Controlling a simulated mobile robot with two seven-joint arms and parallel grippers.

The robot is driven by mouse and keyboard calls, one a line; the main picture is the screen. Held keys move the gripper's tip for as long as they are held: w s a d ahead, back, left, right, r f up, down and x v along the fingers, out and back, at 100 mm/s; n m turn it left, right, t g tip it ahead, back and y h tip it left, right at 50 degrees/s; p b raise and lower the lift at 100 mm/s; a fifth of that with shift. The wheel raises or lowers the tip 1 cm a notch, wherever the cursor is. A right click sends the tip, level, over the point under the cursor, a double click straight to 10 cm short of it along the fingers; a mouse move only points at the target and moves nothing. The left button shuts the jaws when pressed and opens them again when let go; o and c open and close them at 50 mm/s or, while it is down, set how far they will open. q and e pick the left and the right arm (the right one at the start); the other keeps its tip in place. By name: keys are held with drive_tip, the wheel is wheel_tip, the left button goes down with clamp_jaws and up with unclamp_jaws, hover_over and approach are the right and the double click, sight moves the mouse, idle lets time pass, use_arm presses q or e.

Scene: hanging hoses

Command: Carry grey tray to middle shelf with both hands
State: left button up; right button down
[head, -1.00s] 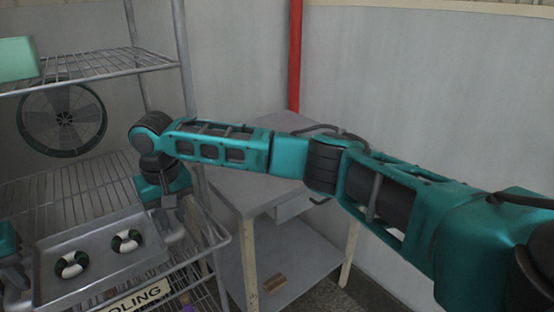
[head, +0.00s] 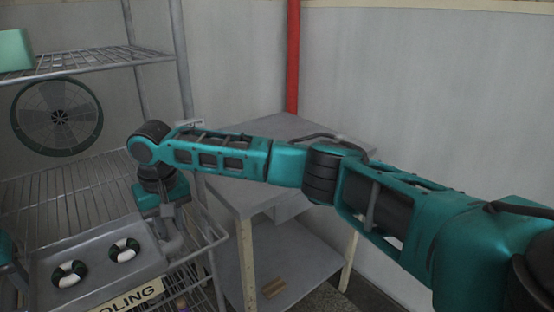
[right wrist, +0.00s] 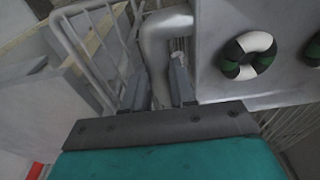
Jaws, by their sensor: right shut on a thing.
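The grey tray (head: 100,279) is at the lower left in the head view, over the front part of the middle wire shelf (head: 62,200). It carries two black-and-white rings with green parts, one on the left (head: 57,275) and one on the right (head: 124,258). My right gripper (head: 172,238) is shut on the tray's right handle. In the right wrist view its fingers (right wrist: 160,84) sit around the pale curved handle (right wrist: 156,42). My left gripper is mostly cut off at the left edge, and its jaws cannot be made out. Whether the tray touches the shelf is unclear.
An upper wire shelf (head: 95,62) holds a mint-green box (head: 15,50). A round fan (head: 57,117) is behind the rack. A COOLING sign (head: 127,295) is at the rack's front. A grey table (head: 232,190) stands right of the rack, beneath my right arm.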

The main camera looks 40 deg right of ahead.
use_arm(q)
drive_tip(key=c, duration=0.3)
drive_tip(key=shift+d, duration=0.1)
use_arm(e)
drive_tip(key=c, duration=0.8)
unclamp_jaws()
drive_tip(key=c, duration=0.3)
drive_tip(key=shift+c, duration=0.2)
